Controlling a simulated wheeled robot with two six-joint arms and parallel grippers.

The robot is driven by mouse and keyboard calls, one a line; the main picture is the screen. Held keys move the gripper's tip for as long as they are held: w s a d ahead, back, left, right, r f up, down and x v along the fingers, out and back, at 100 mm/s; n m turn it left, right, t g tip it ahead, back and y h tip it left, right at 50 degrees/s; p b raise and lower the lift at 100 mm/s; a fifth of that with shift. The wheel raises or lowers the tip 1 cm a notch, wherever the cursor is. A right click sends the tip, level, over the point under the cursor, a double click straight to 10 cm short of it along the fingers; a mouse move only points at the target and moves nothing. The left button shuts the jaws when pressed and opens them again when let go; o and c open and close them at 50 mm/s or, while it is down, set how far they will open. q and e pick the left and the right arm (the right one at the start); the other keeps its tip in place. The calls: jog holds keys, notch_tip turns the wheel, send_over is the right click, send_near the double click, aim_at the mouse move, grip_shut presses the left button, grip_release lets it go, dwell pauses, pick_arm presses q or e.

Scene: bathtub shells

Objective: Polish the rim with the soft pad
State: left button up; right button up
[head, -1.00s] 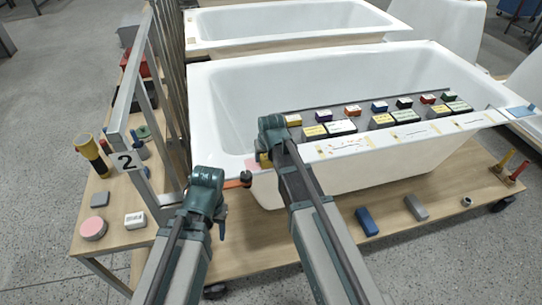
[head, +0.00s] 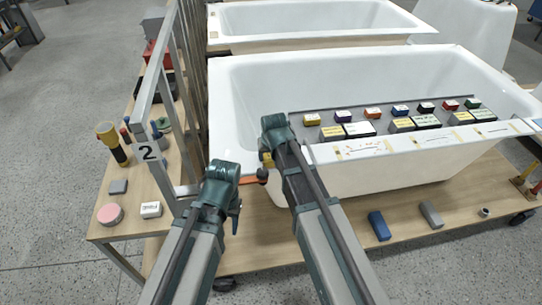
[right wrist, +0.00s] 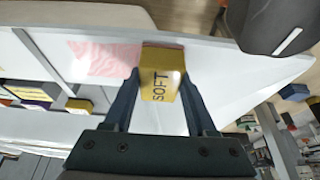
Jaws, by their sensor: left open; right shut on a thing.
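The white bathtub shell (head: 225,110) stands on a wooden bench, its rim running along the front. My right gripper (head: 268,160) is at the near left corner of the rim. It is shut on a yellow block marked SOFT, the soft pad (right wrist: 160,72). In the right wrist view, the pad is over or against the white rim (right wrist: 215,62); contact is unclear. A pink streaky patch (right wrist: 105,58) lies on the rim beside the pad. My left gripper (head: 235,217) is open and empty, left of the tub, with its fingers partly hidden.
Small coloured blocks (head: 400,124) line a rack across the tub. A blue block (head: 379,225) lies on the front shelf.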

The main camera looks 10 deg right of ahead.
jog(key=shift+w+d+f, duration=0.1)
jog(key=shift+d, duration=2.05)
jog(key=shift+d, duration=0.1)
jog(key=shift+d, duration=1.85)
jog(key=shift+w, duration=0.1)
notch_tip(320, 180, up, 6)
jog(key=p, duration=0.6)
